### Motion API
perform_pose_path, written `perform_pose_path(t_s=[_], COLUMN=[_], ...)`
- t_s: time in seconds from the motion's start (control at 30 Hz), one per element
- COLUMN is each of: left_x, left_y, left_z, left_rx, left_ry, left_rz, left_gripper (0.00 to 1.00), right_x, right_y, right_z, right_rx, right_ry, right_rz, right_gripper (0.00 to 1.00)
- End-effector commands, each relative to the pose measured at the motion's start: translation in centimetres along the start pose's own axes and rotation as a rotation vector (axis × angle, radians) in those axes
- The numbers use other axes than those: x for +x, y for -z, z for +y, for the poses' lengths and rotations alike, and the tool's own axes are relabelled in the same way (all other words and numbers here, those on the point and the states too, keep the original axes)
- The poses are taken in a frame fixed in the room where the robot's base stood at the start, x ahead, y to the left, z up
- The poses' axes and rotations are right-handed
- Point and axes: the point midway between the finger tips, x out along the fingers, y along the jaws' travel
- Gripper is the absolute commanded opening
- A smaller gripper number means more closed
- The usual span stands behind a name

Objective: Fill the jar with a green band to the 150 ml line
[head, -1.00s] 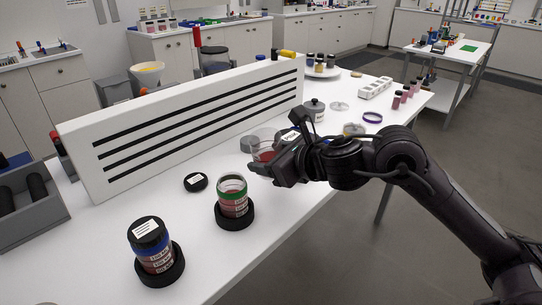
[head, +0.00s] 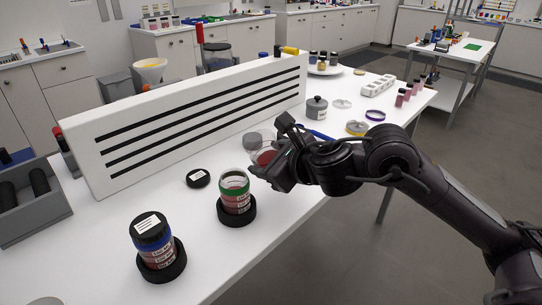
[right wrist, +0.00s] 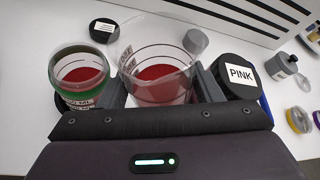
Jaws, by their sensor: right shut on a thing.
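The jar with a green band (head: 234,183) stands open and upright in a black ring base, with red contents in it. It also shows at the left of the right wrist view (right wrist: 82,80). My right gripper (head: 270,172) is shut on a clear beaker (head: 264,158) holding red contents, behind and to the right of the jar. In the right wrist view the beaker (right wrist: 157,70) sits between the fingers, beside the jar and apart from it. I cannot read the jar's level against its 150 ml line. My left gripper is not in view.
A blue-banded jar (head: 152,238) with a black lid stands in front left. A loose black lid (head: 198,178) lies behind the green-banded jar. A white slotted board (head: 190,120) runs along the back. A PINK-labelled dark lid (right wrist: 238,76) is right of the beaker.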

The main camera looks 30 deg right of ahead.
Motion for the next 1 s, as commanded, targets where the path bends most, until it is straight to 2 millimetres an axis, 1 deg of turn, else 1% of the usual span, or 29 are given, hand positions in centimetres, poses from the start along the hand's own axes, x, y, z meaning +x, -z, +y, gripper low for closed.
perform_pose_path(t_s=[0.13,0.53,0.67,0.87,1.0], left_x=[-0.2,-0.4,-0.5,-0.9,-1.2], left_y=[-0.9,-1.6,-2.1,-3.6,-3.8], left_z=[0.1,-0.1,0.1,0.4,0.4], left_rx=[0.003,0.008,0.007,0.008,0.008], left_ry=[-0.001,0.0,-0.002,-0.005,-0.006], left_rz=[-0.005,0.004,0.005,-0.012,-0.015], left_gripper=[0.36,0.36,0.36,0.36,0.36], right_x=[-0.2,-0.4,-0.5,-0.8,-1.1], right_y=[-0.5,-1.2,-1.5,-2.2,-2.7], right_z=[0.1,0.4,0.4,0.1,-0.2], right_rx=[-0.04,-0.149,-0.194,-0.316,-0.427], right_ry=[0.017,0.062,0.08,0.131,0.176], right_rz=[0.007,0.03,0.039,0.065,0.088], right_gripper=[0.36,0.36,0.36,0.36,0.36])
